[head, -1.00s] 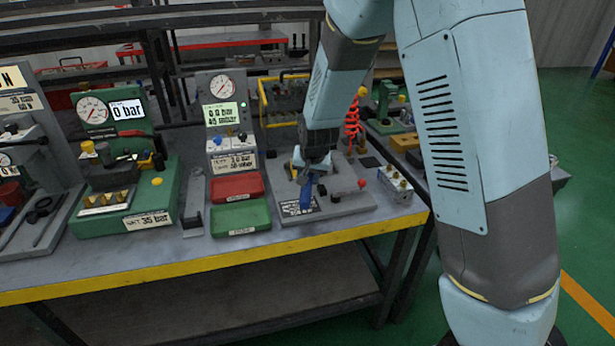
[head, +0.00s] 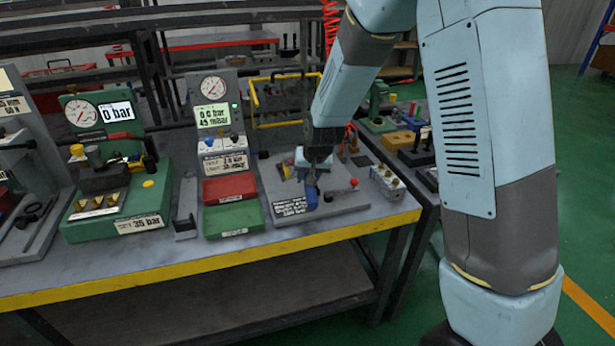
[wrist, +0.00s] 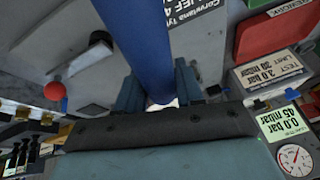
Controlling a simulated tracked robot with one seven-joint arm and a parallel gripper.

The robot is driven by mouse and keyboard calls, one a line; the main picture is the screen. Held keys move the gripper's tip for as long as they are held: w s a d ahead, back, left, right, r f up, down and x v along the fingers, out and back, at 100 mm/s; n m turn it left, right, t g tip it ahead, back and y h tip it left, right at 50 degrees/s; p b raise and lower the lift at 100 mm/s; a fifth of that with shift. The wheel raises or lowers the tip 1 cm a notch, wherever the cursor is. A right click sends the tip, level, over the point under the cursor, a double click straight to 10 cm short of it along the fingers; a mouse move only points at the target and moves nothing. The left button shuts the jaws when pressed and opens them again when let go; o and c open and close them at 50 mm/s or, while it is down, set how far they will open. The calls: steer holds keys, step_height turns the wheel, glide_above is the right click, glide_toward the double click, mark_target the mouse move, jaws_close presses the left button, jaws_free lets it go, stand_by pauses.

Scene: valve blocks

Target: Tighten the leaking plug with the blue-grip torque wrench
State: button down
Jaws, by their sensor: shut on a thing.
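My gripper (head: 312,176) is shut on the blue grip (head: 312,196) of the torque wrench, above the labelled grey base plate (head: 345,201). In the wrist view, the blue grip (wrist: 138,40) runs up between the two fingers of my gripper (wrist: 158,88). The wrench's head end cannot be made out. A small valve block (head: 387,182) with brass fittings stands right of the plate. I cannot tell which plug is leaking.
A red tray (head: 229,188) and a green tray (head: 234,219) lie left of the plate. Behind them stands a gauge panel (head: 214,110) reading 0.0 bar. A red-knobbed lever (head: 353,184) is on the plate. The yellow bench edge (head: 200,266) runs in front.

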steer(key=shift+r, duration=3.9)
